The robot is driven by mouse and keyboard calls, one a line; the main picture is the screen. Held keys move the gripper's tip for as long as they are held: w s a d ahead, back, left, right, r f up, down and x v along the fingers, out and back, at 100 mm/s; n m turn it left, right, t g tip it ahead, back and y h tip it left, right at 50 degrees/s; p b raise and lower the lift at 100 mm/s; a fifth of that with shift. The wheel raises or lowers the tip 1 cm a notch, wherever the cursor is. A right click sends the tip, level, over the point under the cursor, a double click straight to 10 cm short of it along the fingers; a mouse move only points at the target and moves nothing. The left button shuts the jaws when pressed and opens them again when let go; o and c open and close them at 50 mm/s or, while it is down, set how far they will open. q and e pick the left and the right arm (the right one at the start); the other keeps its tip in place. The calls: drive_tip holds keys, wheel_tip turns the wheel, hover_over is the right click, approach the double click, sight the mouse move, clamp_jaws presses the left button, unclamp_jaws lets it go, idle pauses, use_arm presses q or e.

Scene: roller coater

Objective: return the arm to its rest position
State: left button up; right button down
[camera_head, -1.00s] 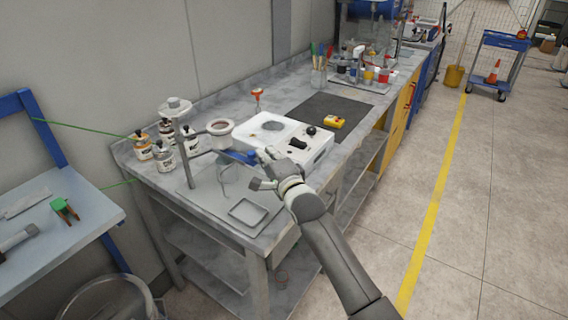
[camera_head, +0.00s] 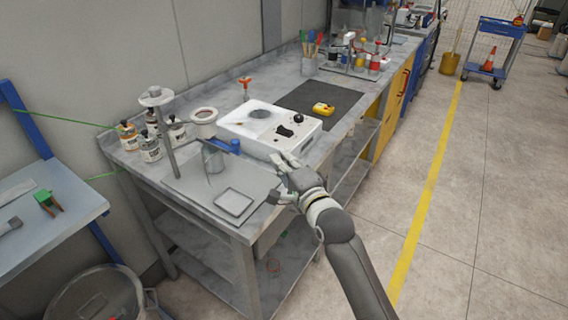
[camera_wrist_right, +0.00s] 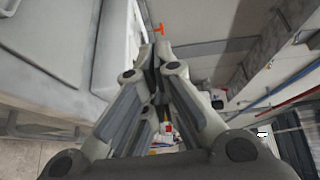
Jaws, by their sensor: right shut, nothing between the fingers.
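My right gripper (camera_head: 281,163) is at the front edge of the bench, just in front of the white machine (camera_head: 272,128) with a round top opening and a black knob. Its fingers are shut and empty. The right wrist view shows the same shut fingers (camera_wrist_right: 150,52), with the white machine's side close on the left. My right arm reaches in from the lower right of the head view. My left gripper is not in view.
A stand with a ring (camera_head: 203,116) and several small bottles (camera_head: 150,147) are at the bench's left. A shallow grey tray (camera_head: 234,202) lies near the front. A yellow device (camera_head: 323,109) sits on a dark mat (camera_head: 333,96). The floor at right is open.

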drive_tip(key=shift+s, duration=0.25)
idle(0.3)
